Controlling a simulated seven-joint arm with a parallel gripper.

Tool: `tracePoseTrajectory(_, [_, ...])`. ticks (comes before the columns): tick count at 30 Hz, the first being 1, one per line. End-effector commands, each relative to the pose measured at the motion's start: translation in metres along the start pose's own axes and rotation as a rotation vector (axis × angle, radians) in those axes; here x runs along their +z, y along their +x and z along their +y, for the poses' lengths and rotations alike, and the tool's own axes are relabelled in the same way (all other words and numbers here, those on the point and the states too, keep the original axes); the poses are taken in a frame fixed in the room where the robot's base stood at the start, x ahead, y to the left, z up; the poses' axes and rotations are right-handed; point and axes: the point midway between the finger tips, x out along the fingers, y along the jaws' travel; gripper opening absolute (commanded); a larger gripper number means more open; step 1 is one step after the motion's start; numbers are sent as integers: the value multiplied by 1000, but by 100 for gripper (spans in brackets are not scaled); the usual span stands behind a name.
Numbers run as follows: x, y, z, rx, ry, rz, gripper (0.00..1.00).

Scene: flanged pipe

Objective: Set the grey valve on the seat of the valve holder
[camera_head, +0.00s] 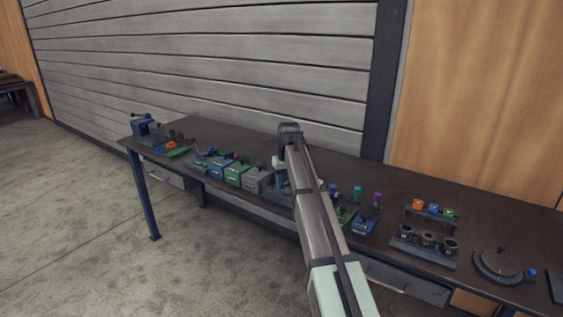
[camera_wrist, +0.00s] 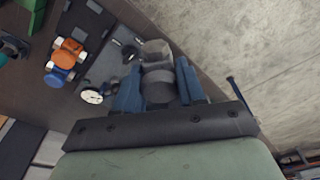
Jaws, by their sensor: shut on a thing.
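The grey valve (camera_wrist: 158,88), a grey cylinder with a blocky end, is between the two blue fingers of my gripper (camera_wrist: 157,80) in the wrist view. The fingers are shut on its sides. In the wrist view it overlaps a grey plate (camera_wrist: 118,55) on the bench; I cannot tell whether they touch. I cannot single out the valve holder or its seat with certainty in either view. In the head view my arm hides the gripper and the valve.
An orange fitting (camera_wrist: 70,46), a blue fitting (camera_wrist: 62,62) and a white-faced gauge (camera_wrist: 92,97) lie left of the gripper in the wrist view. Several boxes (camera_head: 238,174) line the bench (camera_head: 380,178). A rack of cups (camera_head: 427,242) stands right. Floor lies beyond the bench edge.

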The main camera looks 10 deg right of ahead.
Motion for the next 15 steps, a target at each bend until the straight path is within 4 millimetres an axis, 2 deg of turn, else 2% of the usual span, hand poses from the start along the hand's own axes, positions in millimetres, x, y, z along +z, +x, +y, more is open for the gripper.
tracePoseTrajectory(1, [29, 7, -7, 4, 28, 1, 0])
tracePoseTrajectory(6, [91, 26, -21, 15, 109, 2, 0])
tracePoseTrajectory(9, [118, 35, -28, 20, 136, 3, 0])
tracePoseTrajectory(15, [157, 48, -37, 23, 156, 3, 0])
